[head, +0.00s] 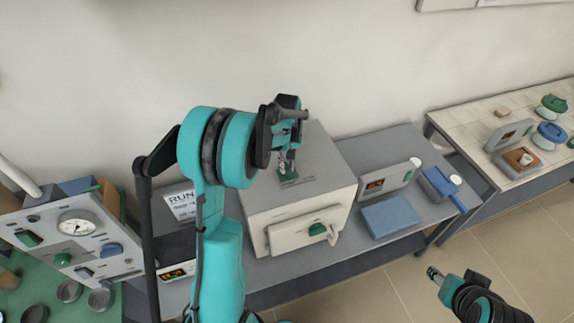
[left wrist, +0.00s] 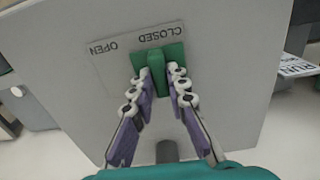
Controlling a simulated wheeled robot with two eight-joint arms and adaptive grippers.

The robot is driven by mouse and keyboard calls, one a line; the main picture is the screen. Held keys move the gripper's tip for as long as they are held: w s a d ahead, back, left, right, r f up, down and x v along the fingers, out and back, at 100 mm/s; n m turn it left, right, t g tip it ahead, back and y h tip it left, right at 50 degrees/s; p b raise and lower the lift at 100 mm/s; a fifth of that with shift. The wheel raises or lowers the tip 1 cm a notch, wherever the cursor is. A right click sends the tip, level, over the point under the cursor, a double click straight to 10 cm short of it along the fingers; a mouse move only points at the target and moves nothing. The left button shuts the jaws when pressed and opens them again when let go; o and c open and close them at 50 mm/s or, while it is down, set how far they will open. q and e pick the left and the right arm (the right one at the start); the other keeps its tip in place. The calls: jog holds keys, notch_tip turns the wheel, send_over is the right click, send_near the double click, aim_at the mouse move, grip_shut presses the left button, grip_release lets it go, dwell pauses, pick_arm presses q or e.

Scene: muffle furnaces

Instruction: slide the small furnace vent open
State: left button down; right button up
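The small furnace (head: 300,195) is a pale box on the grey bench, with a green-handled door on its front. Its vent has a green slider (left wrist: 173,52) on the top face, beside a label (left wrist: 115,50) reading OPEN and CLOSED. The slider sits at the CLOSED end. In the head view the green slider (head: 288,178) shows below my left gripper (head: 287,160). In the left wrist view, my left gripper's fingertips (left wrist: 158,76) lie close on both sides of the slider's raised ridge and appear shut on it. My right gripper (head: 434,273) is low at right, small and unclear.
A panel with a gauge (head: 77,226) stands at left. A blue block (head: 390,216), a display unit (head: 386,180) and a blue tool (head: 441,188) lie right of the furnace. A tiled table (head: 482,118) is further right. The wall is behind.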

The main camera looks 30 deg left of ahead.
pick_arm(q)
jog(key=w+d+b, duration=0.1)
jog(key=w+d, duration=0.2)
jog(key=shift+w+d+b, duration=0.1)
jog(key=shift+w+b, duration=0.3)
jog(key=shift+w+d, duration=0.2)
jog(key=shift+s+a+r, duration=0.1)
jog(key=c, duration=1.5)
grip_release()
jog(key=shift+d, duration=0.2)
jog(key=shift+a, duration=0.1)
